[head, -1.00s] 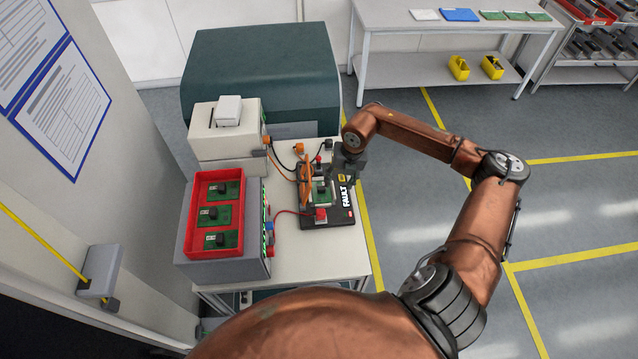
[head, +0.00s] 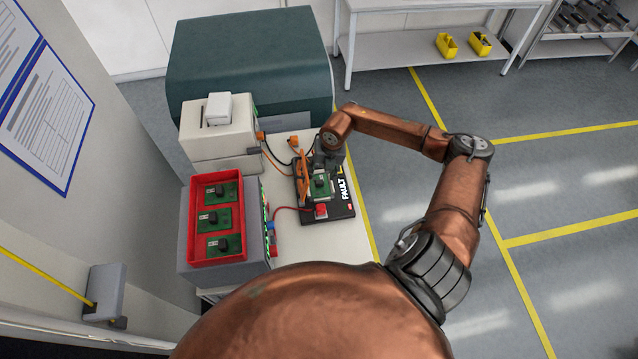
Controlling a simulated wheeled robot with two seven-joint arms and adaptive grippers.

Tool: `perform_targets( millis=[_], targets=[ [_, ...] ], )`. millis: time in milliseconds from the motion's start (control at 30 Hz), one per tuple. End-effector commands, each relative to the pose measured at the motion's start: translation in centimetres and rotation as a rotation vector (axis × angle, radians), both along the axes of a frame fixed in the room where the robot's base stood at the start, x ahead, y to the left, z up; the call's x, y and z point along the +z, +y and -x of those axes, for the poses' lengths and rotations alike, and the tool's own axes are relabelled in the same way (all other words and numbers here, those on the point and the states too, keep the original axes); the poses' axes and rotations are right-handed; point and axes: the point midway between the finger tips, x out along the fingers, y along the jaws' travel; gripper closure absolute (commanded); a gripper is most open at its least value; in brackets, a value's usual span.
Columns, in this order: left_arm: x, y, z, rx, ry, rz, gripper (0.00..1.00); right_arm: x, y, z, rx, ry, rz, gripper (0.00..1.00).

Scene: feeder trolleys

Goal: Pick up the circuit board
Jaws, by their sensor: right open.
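A green circuit board (head: 322,193) with a dark chip sits in a black test fixture (head: 338,212) on the bench. The fixture has an orange clamp part (head: 302,176) on its left and a label reading FAULT on its right. My right gripper (head: 326,168) points down at the board's far edge, and its fingers are small and dark here. It looks open; whether it touches the board I cannot tell. Several similar boards lie in a red tray (head: 246,250) to the left. My left gripper is not in view.
The red tray rests on a grey box (head: 262,268). A cream device (head: 215,148) stands behind it, with a large dark green machine (head: 250,60) at the back. Wires cross the bench (head: 290,238) near the fixture. Floor to the right is open.

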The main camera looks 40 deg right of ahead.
Motion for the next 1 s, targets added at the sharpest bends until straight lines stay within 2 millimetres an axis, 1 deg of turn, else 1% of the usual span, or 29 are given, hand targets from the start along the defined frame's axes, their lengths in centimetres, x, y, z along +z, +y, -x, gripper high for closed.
perform_targets(
  millis=[33,100,233,300,400,600,733,1000],
  targets=[
    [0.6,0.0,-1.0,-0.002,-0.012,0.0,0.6,-0.6,0.2,0.1,-0.001,0.005,-0.002,0.54],
    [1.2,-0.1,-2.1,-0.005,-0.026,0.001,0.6,-1.6,0.3,0.0,-0.001,0.005,-0.004,0.54],
    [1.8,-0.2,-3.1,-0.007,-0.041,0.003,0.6,-3.5,0.4,-0.3,0.001,0.003,-0.002,0.54],
    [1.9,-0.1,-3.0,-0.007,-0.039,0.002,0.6,-4.1,0.5,-0.5,0.002,0.002,-0.002,0.54],
    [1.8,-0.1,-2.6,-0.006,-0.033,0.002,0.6,-4.6,0.5,-0.6,0.001,0.002,-0.001,0.54],
    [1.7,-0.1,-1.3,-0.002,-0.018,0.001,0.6,-4.6,0.5,-0.6,0.003,0.001,-0.001,0.55],
    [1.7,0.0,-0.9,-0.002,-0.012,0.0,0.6,-4.6,0.5,-0.6,0.003,0.001,-0.001,0.64],
    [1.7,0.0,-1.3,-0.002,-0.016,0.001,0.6,-4.6,0.5,-0.6,0.003,0.001,-0.001,0.82]
  ],
)
